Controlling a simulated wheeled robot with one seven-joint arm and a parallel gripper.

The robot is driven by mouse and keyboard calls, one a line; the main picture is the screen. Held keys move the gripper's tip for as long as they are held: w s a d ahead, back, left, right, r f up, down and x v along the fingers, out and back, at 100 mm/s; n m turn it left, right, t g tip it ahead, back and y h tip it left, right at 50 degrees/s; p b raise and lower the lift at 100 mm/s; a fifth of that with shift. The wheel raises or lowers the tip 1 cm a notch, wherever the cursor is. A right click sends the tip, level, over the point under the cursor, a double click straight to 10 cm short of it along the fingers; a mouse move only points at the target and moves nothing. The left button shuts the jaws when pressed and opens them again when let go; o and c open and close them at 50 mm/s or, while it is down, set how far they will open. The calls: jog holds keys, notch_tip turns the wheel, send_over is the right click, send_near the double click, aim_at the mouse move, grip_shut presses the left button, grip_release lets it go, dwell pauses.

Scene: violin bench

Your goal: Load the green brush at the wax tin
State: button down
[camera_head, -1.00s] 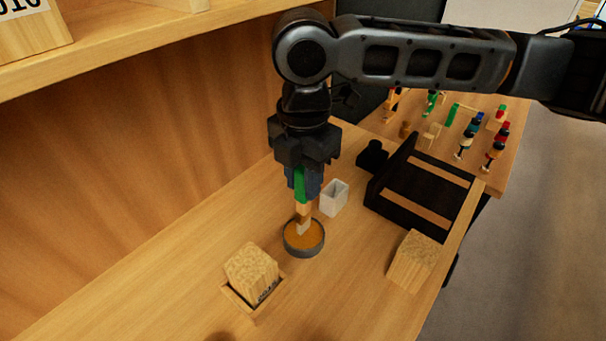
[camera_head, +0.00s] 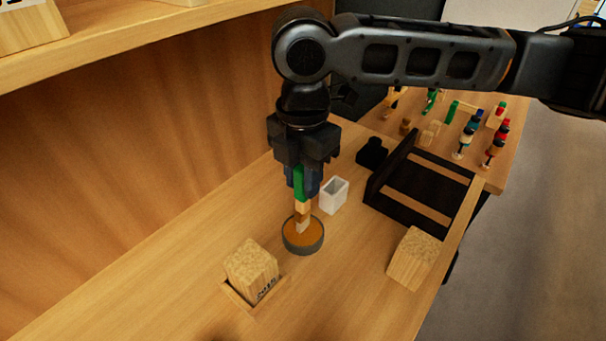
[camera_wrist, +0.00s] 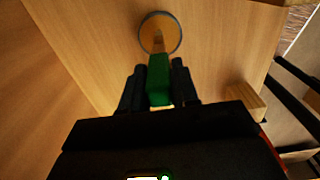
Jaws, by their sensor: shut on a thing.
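The green brush (camera_head: 299,184) hangs bristles down from my gripper (camera_head: 303,179), which is shut on its green handle. The brush (camera_wrist: 158,80) also shows in the wrist view between the two dark fingers (camera_wrist: 158,88). The wax tin (camera_head: 303,248) is a round grey tin with amber wax, standing on the bench below. The brush's pale tip is over the tin's opening and appears at or just above the wax; I cannot tell if it touches. In the wrist view the tin (camera_wrist: 174,47) lies just beyond the brush.
A white open cup (camera_head: 334,195) stands close behind the tin on the right. A wooden block in a holder (camera_head: 251,270) is at front left, and another wooden block (camera_head: 413,258) at right. A black rack (camera_head: 425,185) lies beyond. A shelf (camera_head: 150,38) overhangs at upper left.

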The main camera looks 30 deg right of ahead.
jog(key=shift+f, duration=0.5)
dwell(1.4)
notch_tip(320, 180, up, 5)
jog(key=p, duration=0.4)
jog(key=shift+f, duration=0.1)
jog(key=shift+r, duration=1.15)
